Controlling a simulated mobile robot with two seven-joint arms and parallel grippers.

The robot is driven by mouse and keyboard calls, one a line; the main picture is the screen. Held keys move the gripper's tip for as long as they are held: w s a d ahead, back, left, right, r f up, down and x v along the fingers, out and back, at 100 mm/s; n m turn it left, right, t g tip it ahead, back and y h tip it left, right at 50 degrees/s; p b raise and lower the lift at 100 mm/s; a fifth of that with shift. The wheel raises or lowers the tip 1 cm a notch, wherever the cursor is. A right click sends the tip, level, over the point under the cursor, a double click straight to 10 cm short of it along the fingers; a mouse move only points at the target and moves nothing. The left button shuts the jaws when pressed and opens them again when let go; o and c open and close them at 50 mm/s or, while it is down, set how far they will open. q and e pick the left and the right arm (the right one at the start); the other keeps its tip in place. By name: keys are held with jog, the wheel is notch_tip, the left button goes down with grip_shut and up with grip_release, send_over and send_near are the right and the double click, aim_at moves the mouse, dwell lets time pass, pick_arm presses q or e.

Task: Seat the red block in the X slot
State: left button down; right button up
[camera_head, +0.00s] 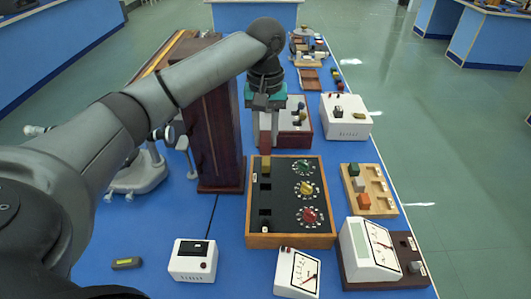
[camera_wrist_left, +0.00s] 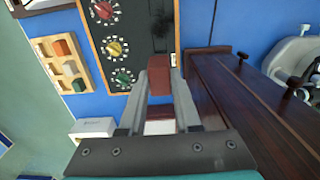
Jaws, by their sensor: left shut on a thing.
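My left gripper (camera_head: 266,122) is shut on the red block (camera_head: 266,142), which hangs from its fingertips just beyond the far edge of the wood-framed black panel (camera_head: 284,228). In the left wrist view the red block (camera_wrist_left: 158,82) shows between the two fingers of the gripper (camera_wrist_left: 158,88). The panel has a column of dark slots on its left side and three dials on its right. A yellow block (camera_head: 266,164) sits at the column's far end. Slot letters are too small to read, so I cannot tell which is X. My right gripper is not in view.
A tall dark wooden cabinet (camera_head: 214,130) stands close left of the gripper. A wooden tray (camera_head: 382,200) with several blocks lies right of the panel. White meter boxes (camera_head: 298,273) stand in front. A white switch box (camera_head: 346,117) stands to the right.

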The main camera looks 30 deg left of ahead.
aim_at(266, 136)
pick_arm(q)
notch_tip(266, 136, up, 3)
jog(key=shift+f, duration=0.1)
jog(key=shift+r+p, duration=0.45)
jog(key=shift+r, duration=0.15)
jog(key=shift+r+p, duration=1.4)
jog(key=shift+p, duration=1.45)
pick_arm(e)
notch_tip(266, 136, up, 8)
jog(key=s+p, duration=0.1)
jog(key=p, duration=0.1)
pick_arm(q)
jog(key=shift+s+d+f+b, duration=0.75)
jog(key=shift+s+f+b, duration=0.45)
jog(key=shift+f, duration=2.2)
jog(key=shift+s+d+f+b, duration=0.75)
jog(key=shift+s+f+b, duration=0.5)
jog(key=shift+f, duration=2.15)
jog(key=shift+s+d+f+b, duration=0.75)
jog(key=shift+s+f+b, duration=0.45)
jog(key=shift+f, duration=3.35)
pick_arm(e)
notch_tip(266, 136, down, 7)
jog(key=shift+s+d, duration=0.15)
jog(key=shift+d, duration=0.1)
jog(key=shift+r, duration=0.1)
